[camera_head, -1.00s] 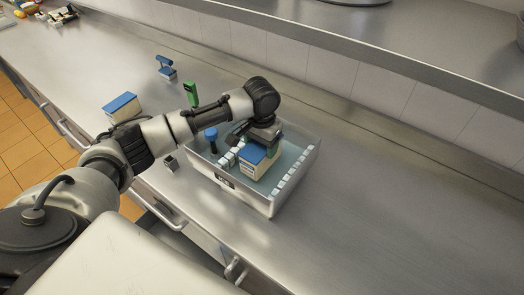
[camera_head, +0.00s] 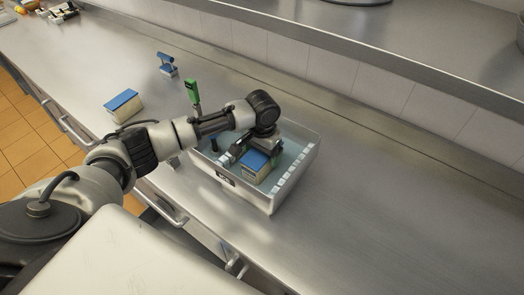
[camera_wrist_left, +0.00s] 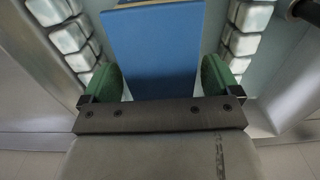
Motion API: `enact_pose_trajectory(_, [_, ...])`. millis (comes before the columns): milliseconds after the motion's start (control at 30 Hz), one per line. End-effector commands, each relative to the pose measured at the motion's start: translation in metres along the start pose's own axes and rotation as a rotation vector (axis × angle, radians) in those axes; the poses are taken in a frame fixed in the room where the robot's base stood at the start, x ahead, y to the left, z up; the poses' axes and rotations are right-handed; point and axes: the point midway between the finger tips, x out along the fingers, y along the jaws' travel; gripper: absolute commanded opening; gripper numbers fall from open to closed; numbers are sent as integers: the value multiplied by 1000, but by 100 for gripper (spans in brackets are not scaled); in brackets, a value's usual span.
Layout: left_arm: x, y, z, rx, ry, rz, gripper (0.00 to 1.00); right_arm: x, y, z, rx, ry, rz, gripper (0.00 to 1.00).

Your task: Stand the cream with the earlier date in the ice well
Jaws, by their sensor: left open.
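The ice well (camera_head: 231,183) is a grey tub on the steel counter, with rows of ice cubes along its inner sides. A carton with a blue top and pale sides (camera_head: 255,166) stands in it between the ice rows; the blue face (camera_wrist_left: 158,50) also fills the middle of the left wrist view. My left gripper (camera_wrist_left: 160,82) is open, with a green finger on each side of the carton; contact cannot be told. A second blue-topped carton (camera_head: 122,104) lies or stands on the counter to the left. No date is readable. My right gripper is not in view.
A green-handled item (camera_head: 192,92) rises behind my left arm, and a small blue item (camera_head: 167,65) stands farther back. A dark-blue knob (camera_head: 213,142) shows at the well's left. The counter right of the well is clear; a raised shelf (camera_head: 400,60) runs behind.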

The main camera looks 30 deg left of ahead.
Motion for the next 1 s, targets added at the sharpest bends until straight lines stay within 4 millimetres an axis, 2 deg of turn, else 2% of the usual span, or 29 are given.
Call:
enact_pose_trajectory(133, [-2, 0, 0, 0, 1, 0, 91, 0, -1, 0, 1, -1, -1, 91])
enact_pose_trajectory(267, [-12, 0, -1, 1, 3, 1, 91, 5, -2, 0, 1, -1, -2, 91])
enact_pose_trajectory(700, [-99, 0, -1, 0, 4, 0, 91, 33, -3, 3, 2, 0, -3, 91])
enact_pose_trajectory(833, [-115, 0, -1, 0, 3, 1, 91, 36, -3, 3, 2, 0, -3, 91])
enact_pose_trajectory(1000, [-122, 0, 0, 0, 0, 0, 91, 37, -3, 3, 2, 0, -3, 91])
